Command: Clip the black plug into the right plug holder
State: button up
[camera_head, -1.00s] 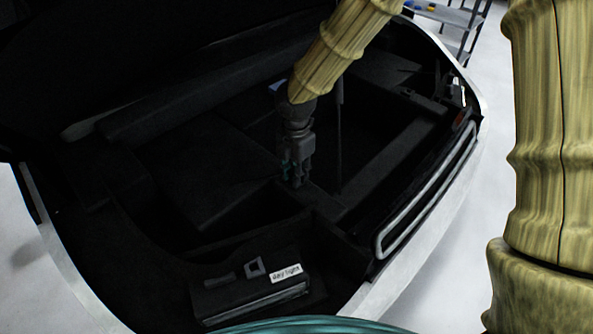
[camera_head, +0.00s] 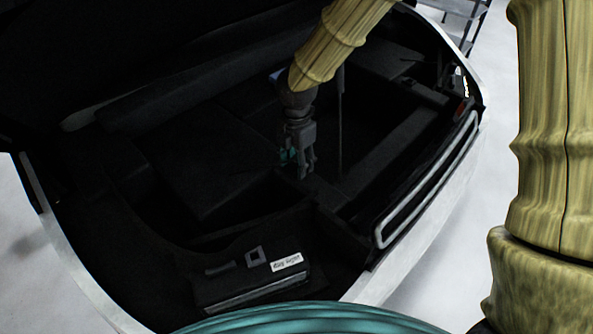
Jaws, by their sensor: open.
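My gripper (camera_head: 300,168) points down inside the dark open trunk of a car, above the edge of the black inner trim. Its fingers are apart, with a teal part on the left side, and I see nothing between them. I cannot make out the black plug against the dark trim. I cannot pick out the right plug holder for certain either; the area around the fingertips is too dark and small.
A black box (camera_head: 238,289) with a white label (camera_head: 286,262) and a small square frame (camera_head: 256,256) lies at the trunk's lower left. The trunk's light rim (camera_head: 420,235) runs along the right. A shelf (camera_head: 455,18) stands behind.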

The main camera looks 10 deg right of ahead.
notch_tip(320, 180, up, 12)
jog(key=shift+f, duration=0.15)
dwell(0.3)
